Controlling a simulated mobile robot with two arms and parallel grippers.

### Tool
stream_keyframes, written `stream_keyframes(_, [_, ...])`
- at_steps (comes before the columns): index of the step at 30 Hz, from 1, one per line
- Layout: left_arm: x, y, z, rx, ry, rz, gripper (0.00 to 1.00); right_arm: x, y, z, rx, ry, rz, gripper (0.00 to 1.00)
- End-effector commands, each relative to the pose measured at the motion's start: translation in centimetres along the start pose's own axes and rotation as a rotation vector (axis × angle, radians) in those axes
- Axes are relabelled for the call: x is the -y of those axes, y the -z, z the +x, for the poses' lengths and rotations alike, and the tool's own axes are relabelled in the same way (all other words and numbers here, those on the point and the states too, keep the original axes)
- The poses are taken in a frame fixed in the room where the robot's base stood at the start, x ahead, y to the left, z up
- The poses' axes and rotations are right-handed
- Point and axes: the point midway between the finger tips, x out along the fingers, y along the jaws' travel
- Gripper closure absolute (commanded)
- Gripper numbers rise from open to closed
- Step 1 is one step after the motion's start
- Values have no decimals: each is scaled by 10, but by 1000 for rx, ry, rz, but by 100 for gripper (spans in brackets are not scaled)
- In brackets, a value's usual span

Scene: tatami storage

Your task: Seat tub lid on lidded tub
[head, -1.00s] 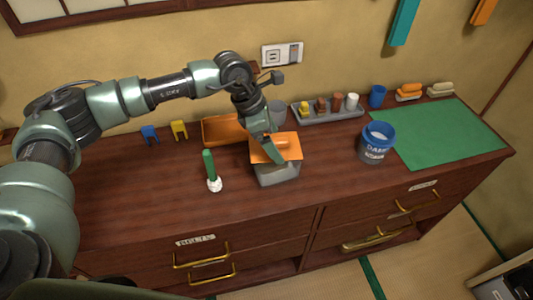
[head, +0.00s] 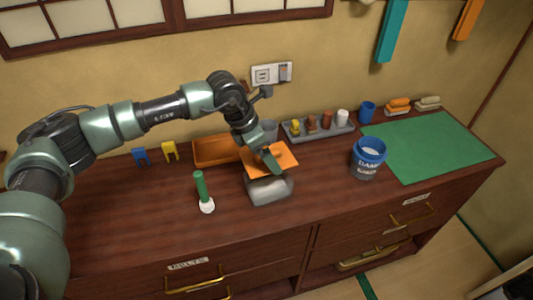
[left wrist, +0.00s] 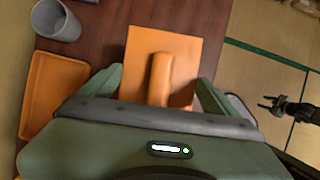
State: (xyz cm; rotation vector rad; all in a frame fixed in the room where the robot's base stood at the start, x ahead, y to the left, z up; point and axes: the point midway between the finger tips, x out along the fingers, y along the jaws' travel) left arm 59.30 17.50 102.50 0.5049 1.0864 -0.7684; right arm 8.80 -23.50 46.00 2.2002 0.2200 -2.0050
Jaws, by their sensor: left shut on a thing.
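The orange square tub lid (head: 286,156) is in my left gripper (head: 272,163), over the grey tub (head: 270,191) at the middle of the chest top. In the left wrist view the lid (left wrist: 190,50) lies flat under my left gripper (left wrist: 158,90), with its raised bar handle between the fingers. The lid covers the tub's opening in the head view and looks a little turned and tilted. I cannot tell whether it touches the rim. My right gripper (left wrist: 272,103) is small and dark at the right of the left wrist view, over the floor.
An orange tray (head: 214,151) and grey cup (head: 269,130) are behind. A blue-rimmed bucket (head: 368,158) stands to the right, beside a green mat (head: 430,145). A rack (head: 318,128) holds small items. The chest top's front left is clear.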

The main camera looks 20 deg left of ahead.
Motion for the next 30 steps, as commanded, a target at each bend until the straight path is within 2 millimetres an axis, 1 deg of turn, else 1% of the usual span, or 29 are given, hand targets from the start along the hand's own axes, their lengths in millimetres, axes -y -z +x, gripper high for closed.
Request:
stream_keyframes(1, [0, 3, 7, 0, 1, 0, 48, 0, 0, 7, 0, 0, 0, 58])
stream_keyframes(15, [0, 17, 39, 0, 1, 0, 48, 1, -3, 38, 0, 0, 0, 58])
stream_keyframes(19, [0, 18, 42, 0, 1, 0, 48, 1, -4, 41, 0, 0, 0, 58])
stream_keyframes(30, [1, 18, 43, 1, 1, 0, 48, 1, -4, 40, 0, 1, 0, 58])
